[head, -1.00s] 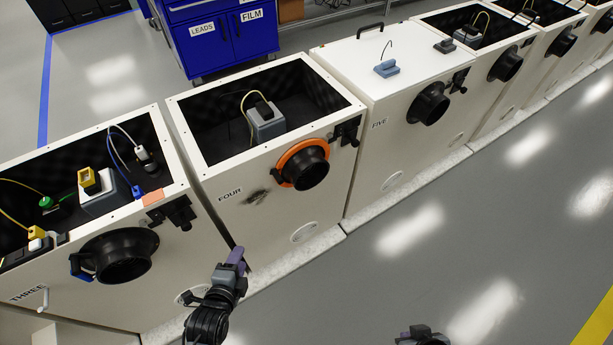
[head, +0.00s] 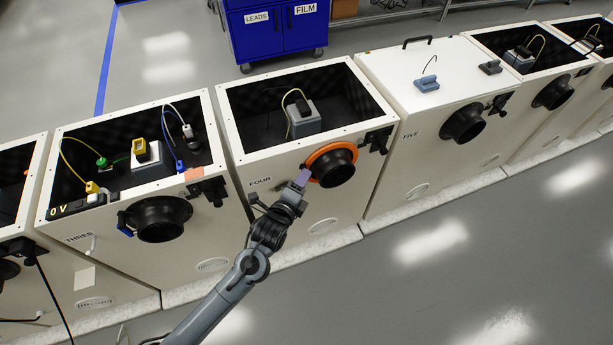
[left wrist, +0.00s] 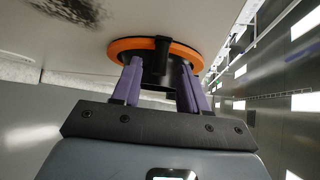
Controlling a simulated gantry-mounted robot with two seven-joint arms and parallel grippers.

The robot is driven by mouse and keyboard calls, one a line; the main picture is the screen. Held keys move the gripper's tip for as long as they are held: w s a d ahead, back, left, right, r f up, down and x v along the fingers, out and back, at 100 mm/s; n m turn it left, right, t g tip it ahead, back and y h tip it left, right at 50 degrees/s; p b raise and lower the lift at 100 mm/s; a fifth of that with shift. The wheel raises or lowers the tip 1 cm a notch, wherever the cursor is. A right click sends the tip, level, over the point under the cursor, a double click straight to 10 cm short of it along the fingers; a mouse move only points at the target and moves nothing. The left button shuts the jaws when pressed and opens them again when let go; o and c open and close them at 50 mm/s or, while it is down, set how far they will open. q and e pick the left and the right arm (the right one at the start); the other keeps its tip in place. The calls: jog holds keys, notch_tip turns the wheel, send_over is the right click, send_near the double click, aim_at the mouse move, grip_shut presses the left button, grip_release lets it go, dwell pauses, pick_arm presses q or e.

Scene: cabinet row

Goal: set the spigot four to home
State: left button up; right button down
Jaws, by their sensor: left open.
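Spigot four (head: 336,172) is a short black tube with an orange ring (head: 317,156) around its base, on the front of the white cabinet labelled FOUR (head: 262,180). My left gripper (head: 303,177) is at the left side of the spigot in the head view. In the left wrist view, its two purple fingers (left wrist: 158,85) are open and spread, with the black spigot (left wrist: 160,68) between and beyond them. A black lug on the spigot stands up against the orange ring (left wrist: 122,45). Whether the fingers touch the spigot is unclear. My right gripper is out of view.
Cabinet THREE (head: 90,225) with its black spigot (head: 158,219) stands to the left, cabinet FIVE (head: 400,165) to the right. A black latch (head: 377,140) sits right of spigot four. A blue cart (head: 278,30) stands behind. The grey floor in front is clear.

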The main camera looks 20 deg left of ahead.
aim_at(330, 170)
pick_arm(q)
jog(key=shift+b+x, duration=0.6)
jog(key=shift+x, duration=1.35)
grip_shut()
